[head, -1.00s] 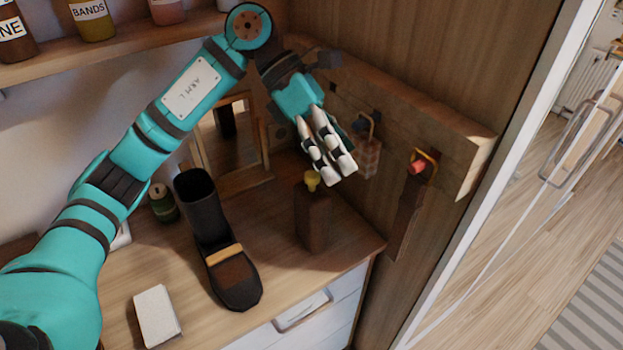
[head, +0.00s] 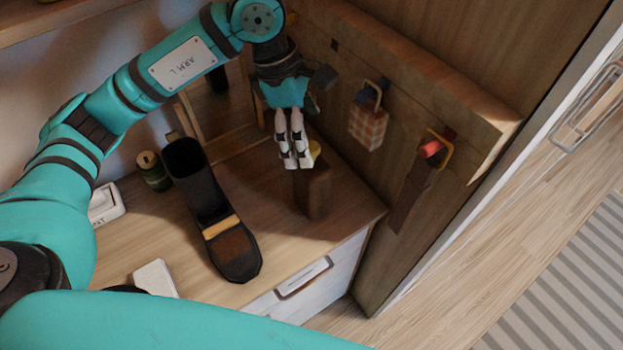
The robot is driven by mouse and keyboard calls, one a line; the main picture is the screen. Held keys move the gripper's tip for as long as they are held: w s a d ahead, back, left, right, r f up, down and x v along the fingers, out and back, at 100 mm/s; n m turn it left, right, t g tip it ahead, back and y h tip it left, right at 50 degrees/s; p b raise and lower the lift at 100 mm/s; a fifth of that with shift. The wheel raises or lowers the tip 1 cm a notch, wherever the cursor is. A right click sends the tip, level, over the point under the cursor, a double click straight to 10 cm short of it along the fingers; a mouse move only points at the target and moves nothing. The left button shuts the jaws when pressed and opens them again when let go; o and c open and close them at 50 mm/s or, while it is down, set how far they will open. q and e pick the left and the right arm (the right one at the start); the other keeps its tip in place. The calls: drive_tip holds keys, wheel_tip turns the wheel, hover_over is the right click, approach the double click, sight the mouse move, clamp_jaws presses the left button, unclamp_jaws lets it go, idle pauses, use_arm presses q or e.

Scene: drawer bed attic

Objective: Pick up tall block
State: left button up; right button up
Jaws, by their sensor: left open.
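The tall block (head: 316,194) is dark brown wood and stands upright near the right front corner of the wooden top. A yellow piece (head: 316,149) shows at its top, partly hidden by my gripper. My left gripper (head: 297,165) points down with its pale fingers open and a narrow gap between them. Its fingertips overlap the upper left part of the block in the head view. I cannot tell whether they touch it. My right gripper is not in view.
A black boot-shaped holder (head: 212,212) lies left of the block. A green can (head: 152,171) and white box (head: 153,278) stand farther left. A wall rail (head: 440,110) with a hanging checkered tag (head: 368,127) and brown strap (head: 408,196) is close on the right.

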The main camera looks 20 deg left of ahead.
sight(312, 181)
use_arm(q)
drive_tip(key=shift+d+f, duration=0.15)
drive_tip(key=shift+f, duration=0.3)
drive_tip(key=p+x, duration=0.2)
drive_tip(key=x, duration=0.2)
drive_tip(key=shift+s+f+p, duration=0.1)
drive_tip(key=shift+f+p, duration=0.15)
drive_tip(key=shift+p, duration=0.05)
drive_tip(key=shift+f, duration=0.25)
drive_tip(key=shift+c, duration=0.7)
drive_tip(key=c, duration=1.8)
clamp_jaws()
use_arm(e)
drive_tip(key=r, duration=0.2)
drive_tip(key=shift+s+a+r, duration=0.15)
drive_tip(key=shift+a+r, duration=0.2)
